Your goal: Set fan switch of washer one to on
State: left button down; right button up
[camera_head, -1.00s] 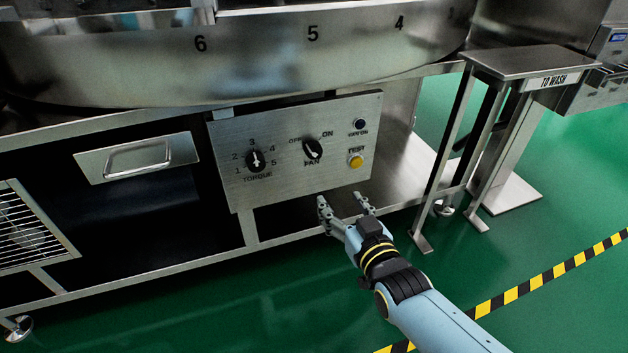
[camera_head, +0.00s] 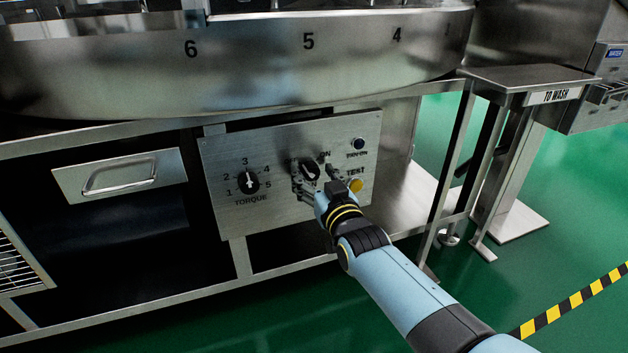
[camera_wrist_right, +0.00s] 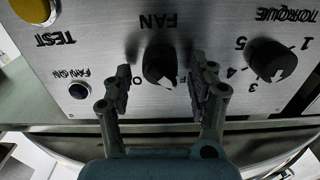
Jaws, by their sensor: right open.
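The washer's fan switch is a black rotary knob (camera_head: 309,168) on the metal control panel (camera_head: 222,165), between the torque knob and the buttons. My right gripper (camera_head: 315,178) is open, with one finger on each side of the fan knob; it partly hides the knob and its labels. In the right wrist view, which shows the panel upside down, the fan knob (camera_wrist_right: 160,65) sits between the open fingers (camera_wrist_right: 161,78), with small gaps at the sides. Its white mark points to the lower right, on the OFF label's side. My left gripper is not in view.
The torque knob (camera_head: 248,181) is left of the fan switch. The yellow test button (camera_head: 355,185) and dark fan-on button (camera_head: 359,144) are close on the right. A drawer handle (camera_head: 120,178) is further left. The round numbered tub (camera_head: 250,75) overhangs the panel.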

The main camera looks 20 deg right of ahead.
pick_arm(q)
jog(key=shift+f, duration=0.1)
pick_arm(e)
jog(key=shift+w, duration=0.2)
jog(key=c, duration=1.1)
